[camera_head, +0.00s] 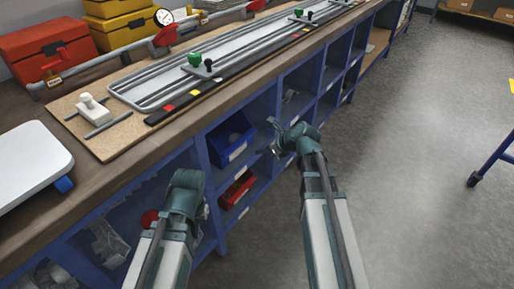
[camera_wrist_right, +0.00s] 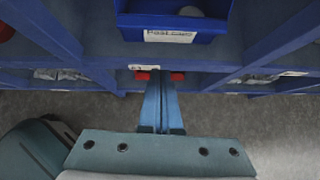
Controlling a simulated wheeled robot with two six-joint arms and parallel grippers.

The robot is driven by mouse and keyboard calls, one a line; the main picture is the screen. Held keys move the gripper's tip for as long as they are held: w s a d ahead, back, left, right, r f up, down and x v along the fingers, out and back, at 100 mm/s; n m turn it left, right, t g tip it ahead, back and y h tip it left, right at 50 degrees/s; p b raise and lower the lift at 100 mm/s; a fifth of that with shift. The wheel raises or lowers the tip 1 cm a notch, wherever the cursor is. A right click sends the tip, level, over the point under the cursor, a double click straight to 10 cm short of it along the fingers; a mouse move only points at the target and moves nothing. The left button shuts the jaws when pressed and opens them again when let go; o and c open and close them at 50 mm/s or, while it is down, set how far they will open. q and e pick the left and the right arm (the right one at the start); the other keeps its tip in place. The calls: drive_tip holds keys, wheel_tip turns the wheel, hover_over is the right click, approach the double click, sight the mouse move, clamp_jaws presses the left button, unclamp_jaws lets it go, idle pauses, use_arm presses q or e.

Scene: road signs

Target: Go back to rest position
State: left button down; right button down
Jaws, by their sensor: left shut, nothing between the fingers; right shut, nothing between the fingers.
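My left gripper (camera_head: 187,197) is low in front of the shelving in the head view, its fingers mostly hidden behind its own wrist. It holds nothing that I can see. My right gripper (camera_head: 276,138) is further right, in front of the shelf compartments, empty. In the right wrist view its two blue fingers (camera_wrist_right: 161,105) lie together, shut, with nothing between them. They point towards the shelving, below a blue bin. Both arms reach forward below the worktop's front edge.
A wooden workbench (camera_head: 150,158) runs along the left, with blue shelving (camera_head: 212,228) under it. A blue bin (camera_head: 230,139) and a red bin (camera_head: 237,189) sit in compartments near the grippers. The blue bin also shows in the right wrist view (camera_wrist_right: 172,22). Grey floor (camera_head: 420,150) is clear at right.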

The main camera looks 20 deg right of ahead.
drive_tip(key=shift+r, duration=0.1)
drive_tip(key=s+a+f+n+g+h, duration=0.35)
drive_tip(key=s+a+n, duration=0.35)
drive_tip(key=s+n, duration=0.65)
drive_tip(key=s+a+f+n+g+h, duration=0.35)
drive_tip(key=s+a+n, duration=0.4)
drive_tip(key=n, duration=1.05)
wheel_tip(320, 180, up, 31)
drive_tip(key=n+p, duration=0.1)
drive_tip(key=p, duration=2.9)
drive_tip(key=shift+s+g+y, duration=0.3)
drive_tip(key=shift+d, duration=0.1)
